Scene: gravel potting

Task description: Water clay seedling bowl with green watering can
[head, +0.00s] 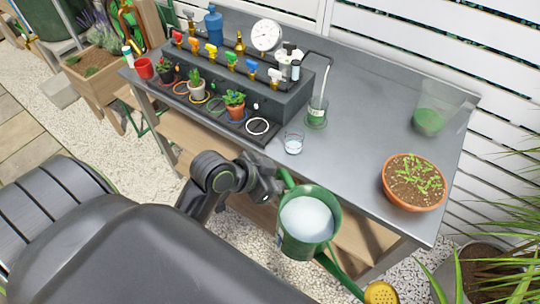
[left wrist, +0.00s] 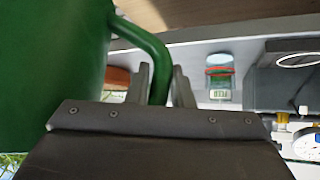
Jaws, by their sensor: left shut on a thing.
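The green watering can (head: 296,241) hangs in front of the bench's front edge, its open top showing pale water. Its spout points down and right to a yellow rose (head: 381,293). My left gripper (head: 272,184) is shut on the can's handle; in the left wrist view the fingers (left wrist: 161,78) close around the green handle (left wrist: 139,37), with the can body (left wrist: 50,75) at left. The clay seedling bowl (head: 412,204), with soil and small green seedlings, stands on the bench to the right of the can, apart from it. My right gripper is not in view.
The grey metal bench (head: 350,125) is clear around its middle. A small glass (head: 293,143) stands near its front edge. A dark rack with colored taps (head: 232,61) and small potted plants fills the left. A translucent green-bottomed container (head: 430,120) stands behind the bowl.

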